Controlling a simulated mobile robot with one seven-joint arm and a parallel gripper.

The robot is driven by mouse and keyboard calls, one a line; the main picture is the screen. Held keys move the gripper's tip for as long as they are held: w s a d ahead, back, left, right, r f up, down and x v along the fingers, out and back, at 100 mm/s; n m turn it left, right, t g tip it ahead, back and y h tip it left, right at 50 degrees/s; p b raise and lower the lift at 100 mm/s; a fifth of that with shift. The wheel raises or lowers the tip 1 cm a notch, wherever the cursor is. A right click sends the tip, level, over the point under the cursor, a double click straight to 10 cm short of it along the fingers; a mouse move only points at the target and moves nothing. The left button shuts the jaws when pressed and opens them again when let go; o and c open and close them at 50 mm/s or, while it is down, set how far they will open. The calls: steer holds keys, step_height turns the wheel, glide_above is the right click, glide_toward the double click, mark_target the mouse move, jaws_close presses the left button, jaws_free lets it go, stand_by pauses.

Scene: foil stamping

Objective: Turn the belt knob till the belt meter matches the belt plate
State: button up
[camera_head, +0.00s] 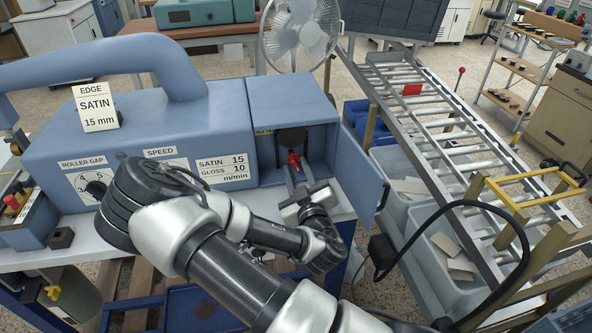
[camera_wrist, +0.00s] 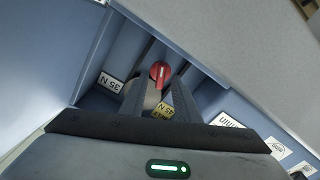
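A red knob (camera_head: 293,160) sits inside the open blue compartment (camera_head: 262,163) at the right end of the machine. It also shows in the wrist view (camera_wrist: 159,72), with a pale mark on its face. My gripper (camera_head: 299,182) reaches into the compartment. In the wrist view its two fingers (camera_wrist: 160,84) stand apart on either side of the knob, seemingly not closed on it. A yellow plate (camera_wrist: 165,110) between the fingers and a white plate (camera_wrist: 110,83) at left carry upside-down text ending in N. A dark round part (camera_head: 292,138) is above the knob. I cannot read a meter.
The compartment's open door (camera_head: 358,178) stands at the right of my gripper. The machine front has a roller gap dial (camera_head: 86,184) and a SATIN 15, GLOSS 10 plate (camera_head: 222,168). A roller conveyor (camera_head: 440,130) and grey bins (camera_head: 440,270) stand further right.

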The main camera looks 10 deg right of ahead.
steer(key=shift+w, duration=0.7)
jaws_close()
